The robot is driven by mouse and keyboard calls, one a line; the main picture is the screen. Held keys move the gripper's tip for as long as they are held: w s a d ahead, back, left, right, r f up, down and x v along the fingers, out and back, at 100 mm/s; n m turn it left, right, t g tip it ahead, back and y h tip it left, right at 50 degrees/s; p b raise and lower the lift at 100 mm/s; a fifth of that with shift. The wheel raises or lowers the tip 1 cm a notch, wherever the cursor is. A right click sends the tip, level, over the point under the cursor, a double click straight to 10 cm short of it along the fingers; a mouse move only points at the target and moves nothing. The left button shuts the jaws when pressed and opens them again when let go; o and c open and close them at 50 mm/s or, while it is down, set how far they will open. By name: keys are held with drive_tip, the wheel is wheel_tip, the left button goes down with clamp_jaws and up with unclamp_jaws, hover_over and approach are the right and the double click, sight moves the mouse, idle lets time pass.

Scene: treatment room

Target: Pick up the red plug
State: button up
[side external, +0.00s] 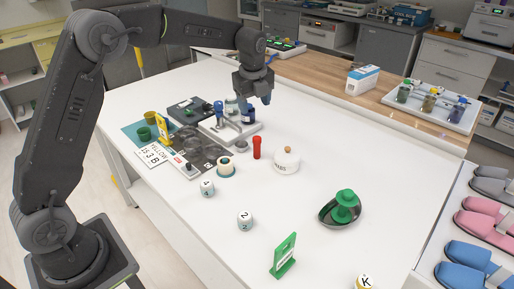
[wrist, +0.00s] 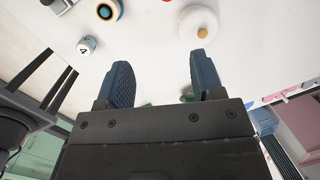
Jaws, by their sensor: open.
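The red plug (side external: 257,148) is a small upright red cylinder with a wider top, standing on the white table between a white lidded pot (side external: 286,161) and a ring-shaped roll (side external: 226,167). In the wrist view only a sliver of red, likely the plug (wrist: 167,1), shows at the top edge. My gripper (side external: 257,98) is above the table behind the plug in the side view, over a grey stand with blue-topped items. It is apart from the plug. In the wrist view its two blue fingers (wrist: 162,78) are spread with nothing between them.
The pot also shows in the wrist view (wrist: 197,27). A tray of bottles (side external: 431,120) sits at right. Table between the pot and dish is clear.

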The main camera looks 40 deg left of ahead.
sight(257, 146)
drive_tip(key=w+a+f+m, duration=0.1)
drive_tip(key=f, duration=0.3)
drive_tip(key=w+f+m, duration=0.1)
drive_tip(key=w+f, duration=0.1)
drive_tip(key=f, duration=0.3)
drive_tip(key=w+a+f+m, duration=0.1)
drive_tip(key=f, duration=0.4)
drive_tip(key=shift+w+a+f+m+g, duration=0.1)
drive_tip(key=shift+w+a+m+g, duration=0.15)
drive_tip(key=shift+a+m+g, duration=0.1)
drive_tip(key=shift+a+f, duration=0.15)
drive_tip(key=shift+f, duration=1.15)
drive_tip(key=shift+a+f, duration=0.15)
drive_tip(key=shift+f, duration=1.15)
drive_tip(key=shift+c, duration=0.3)
drive_tip(key=c, duration=1)
